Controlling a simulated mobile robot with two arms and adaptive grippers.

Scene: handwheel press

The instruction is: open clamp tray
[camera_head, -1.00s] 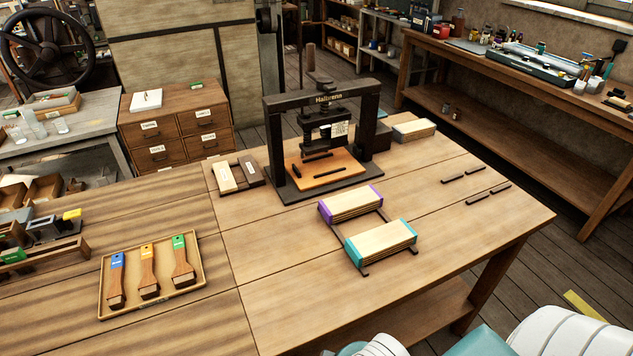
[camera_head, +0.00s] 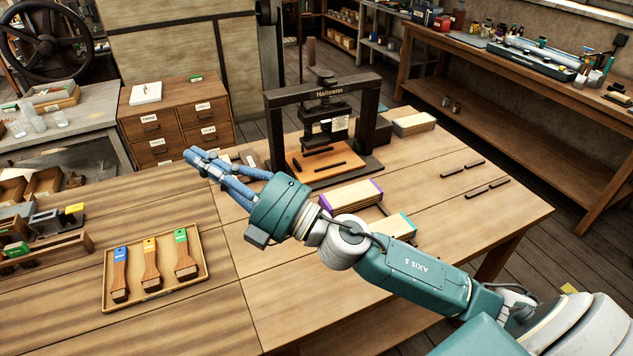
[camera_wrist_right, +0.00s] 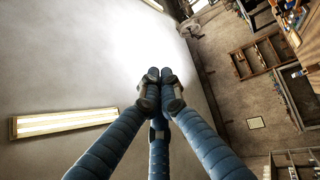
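The black handwheel press (camera_head: 320,128) stands at the back of the table. On its base lies an orange-brown wooden board (camera_head: 325,172) with dark bars on it. I take this board to be the clamp tray but cannot be sure. My right gripper (camera_head: 199,153) is held above the table, left of the press, with its blue fingers pointing left and nothing in them. In the right wrist view its fingers (camera_wrist_right: 160,78) stretch out straight, their tips close together and empty, with the third partly hidden. My left gripper is not in view.
Two wooden stacks, one with purple ends (camera_head: 350,196) and one with teal ends (camera_head: 402,228), lie partly behind my right arm. A brush tray (camera_head: 195,281) lies at the front left. Several short dark bars (camera_head: 473,165) lie on the right, where the table is mostly clear.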

